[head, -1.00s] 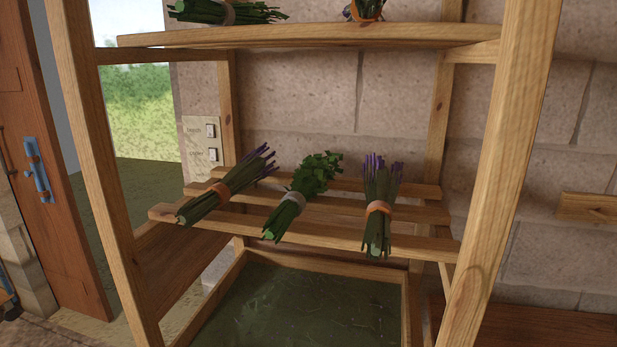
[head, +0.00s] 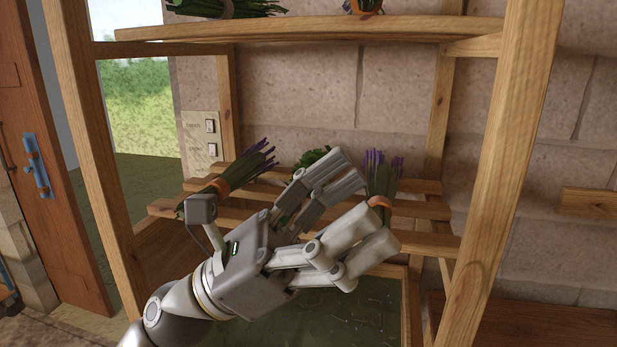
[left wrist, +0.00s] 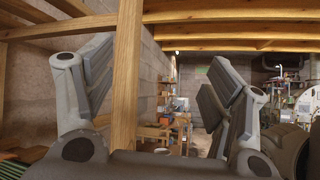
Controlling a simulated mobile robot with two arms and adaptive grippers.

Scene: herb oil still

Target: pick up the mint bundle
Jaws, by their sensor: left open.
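The mint bundle (head: 312,157) lies in the middle of the slatted shelf of a wooden rack. Only its leafy green top shows clearly in the head view; my left gripper hides most of the rest. My left gripper (head: 367,203) is in front of the bundle, its open fingers pointing up and right toward the right-hand lavender bundle. In the left wrist view the open fingers (left wrist: 160,72) show with nothing held between them. My right gripper is not in view.
Lavender bundles lie left (head: 237,172) and right (head: 381,180) of the mint. The rack's upper shelf (head: 310,33) holds more bundles. A right front post (head: 510,150) bounds the rack. In the wrist view a wooden post (left wrist: 127,75) crosses between the fingers; its distance is unclear.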

